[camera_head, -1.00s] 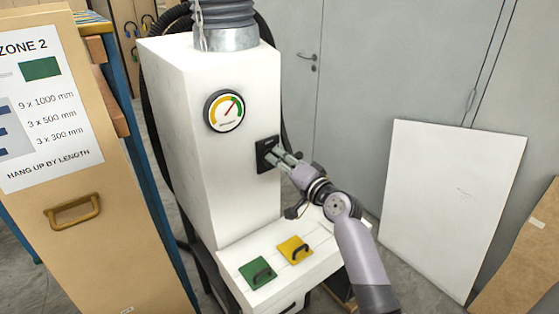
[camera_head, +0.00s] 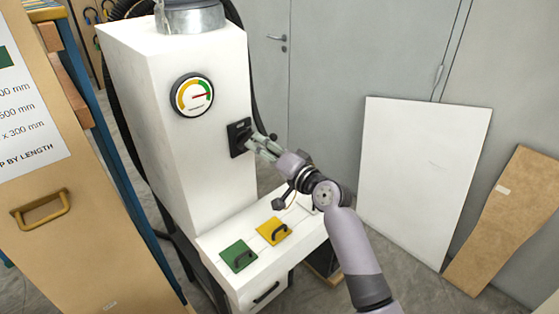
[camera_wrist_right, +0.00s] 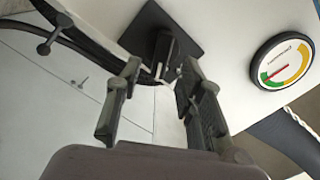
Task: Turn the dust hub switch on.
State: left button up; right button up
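The dust hub is a tall white cabinet (camera_head: 150,150) in the head view. Its switch (camera_head: 239,138) is a black plate with a dark lever on the right part of the front. My right gripper (camera_head: 258,143) is right at the switch, its arm reaching in from the lower right. In the right wrist view, the switch (camera_wrist_right: 163,45) is just ahead of the two spread fingers (camera_wrist_right: 160,72), with its lever between or just beyond the tips. Contact cannot be told. A round gauge (camera_head: 192,95) has its needle pointing right; it also shows in the wrist view (camera_wrist_right: 283,63). My left gripper is out of view.
A green blast-gate-like plate (camera_head: 238,256) and a yellow one (camera_head: 273,231), both with black handles, lie on the low white ledge below. A tan cabinet (camera_head: 70,245) stands at left. A white panel (camera_head: 415,180) and a brown board (camera_head: 505,220) lean at right.

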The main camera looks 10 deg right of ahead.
jog(key=v, duration=0.8)
